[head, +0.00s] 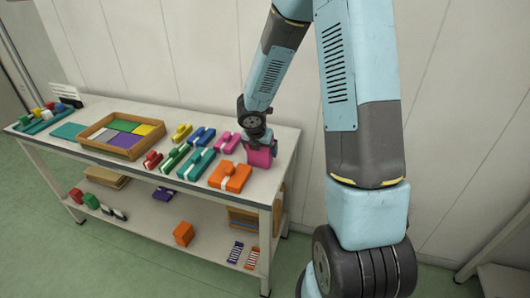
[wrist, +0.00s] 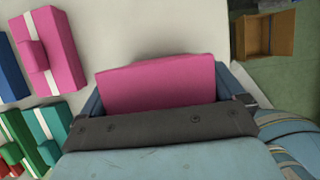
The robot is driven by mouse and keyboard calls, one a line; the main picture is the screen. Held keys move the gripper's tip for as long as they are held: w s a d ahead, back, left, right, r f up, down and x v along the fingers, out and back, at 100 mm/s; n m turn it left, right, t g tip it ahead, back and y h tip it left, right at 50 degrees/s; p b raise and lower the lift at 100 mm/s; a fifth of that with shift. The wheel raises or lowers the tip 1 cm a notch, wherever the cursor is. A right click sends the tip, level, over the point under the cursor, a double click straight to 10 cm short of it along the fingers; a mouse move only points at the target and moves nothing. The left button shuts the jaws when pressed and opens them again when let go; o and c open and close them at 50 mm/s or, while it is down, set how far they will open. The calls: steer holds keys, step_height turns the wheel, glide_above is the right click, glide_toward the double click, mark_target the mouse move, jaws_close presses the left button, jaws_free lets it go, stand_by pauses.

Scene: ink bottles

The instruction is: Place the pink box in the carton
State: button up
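A plain pink box (head: 260,157) is at the right end of the table, directly under my gripper (head: 257,146). In the wrist view the pink box (wrist: 160,85) sits between the two blue fingers of my gripper (wrist: 162,92), which look closed against its sides. I cannot tell whether its underside touches the table. An open brown carton (wrist: 250,38) shows at the upper right of the wrist view, over the green floor beyond the table's edge.
A second pink item with a white band (head: 226,143) lies left of my gripper, and an orange one (head: 229,177) lies in front. Several other coloured items and a wooden tray (head: 83,141) fill the table's left. The lower shelf (head: 205,236) holds scattered items.

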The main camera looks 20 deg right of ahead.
steer(key=c, duration=0.7)
steer(key=shift+r, duration=0.1)
steer(key=shift+c, duration=0.2)
